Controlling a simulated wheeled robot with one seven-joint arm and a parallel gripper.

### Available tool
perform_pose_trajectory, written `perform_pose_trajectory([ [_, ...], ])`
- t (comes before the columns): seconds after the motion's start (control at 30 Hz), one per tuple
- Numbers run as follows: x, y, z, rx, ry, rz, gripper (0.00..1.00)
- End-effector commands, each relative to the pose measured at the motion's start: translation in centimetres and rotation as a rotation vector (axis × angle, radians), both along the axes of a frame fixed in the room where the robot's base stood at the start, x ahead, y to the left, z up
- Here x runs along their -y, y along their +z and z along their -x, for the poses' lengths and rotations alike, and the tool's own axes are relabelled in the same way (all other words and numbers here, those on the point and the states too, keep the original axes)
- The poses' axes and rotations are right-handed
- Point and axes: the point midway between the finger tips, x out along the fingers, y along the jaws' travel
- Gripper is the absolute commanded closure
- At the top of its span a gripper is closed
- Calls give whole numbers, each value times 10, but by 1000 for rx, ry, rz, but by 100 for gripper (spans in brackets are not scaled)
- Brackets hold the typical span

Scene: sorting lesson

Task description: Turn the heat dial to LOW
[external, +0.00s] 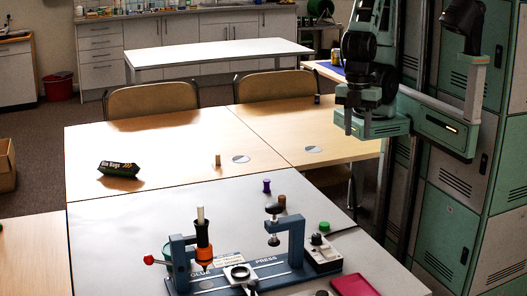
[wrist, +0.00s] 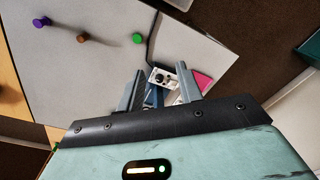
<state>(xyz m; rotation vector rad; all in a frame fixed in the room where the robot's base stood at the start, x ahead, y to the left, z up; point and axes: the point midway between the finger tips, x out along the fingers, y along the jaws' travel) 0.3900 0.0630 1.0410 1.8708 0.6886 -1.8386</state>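The heat dial (external: 316,239) is a dark knob on top of a pale control box (external: 324,258) at the right end of the blue glue press (external: 238,276). Its pointer and any LOW mark are too small to read. In the wrist view the control box (wrist: 162,79) shows beyond and between my fingers, partly hidden below by my gripper. My gripper (external: 358,130) hangs high above the table, back and right of the box, touching nothing. In the wrist view my gripper (wrist: 161,67) has its fingers apart with nothing held between them.
The press's tall clamp frame (external: 296,238) stands just left of the box. A green cap (external: 324,227) lies behind the box and a pink item (external: 354,285) in front. Purple (external: 267,186) and brown (external: 282,201) pegs stand further back. Lockers (external: 450,215) rise at right.

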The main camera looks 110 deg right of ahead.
Motion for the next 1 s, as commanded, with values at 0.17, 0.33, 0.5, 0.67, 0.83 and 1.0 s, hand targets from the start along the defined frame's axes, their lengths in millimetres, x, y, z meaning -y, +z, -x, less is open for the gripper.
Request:
perform_pose_trajectory([
  [0.17, -18, -4, -19, -45, -150, -24, 64],
  [0.33, -50, -21, -66, -104, -501, -16, 64],
  [0.5, -70, -44, -114, -86, -831, 27, 64],
  [0.67, -79, -54, -141, -41, -1009, 46, 64],
  [0.83, -80, -63, -148, -26, -1061, 50, 64],
  [1.0, -79, -88, -147, -27, -1061, 53, 64],
])
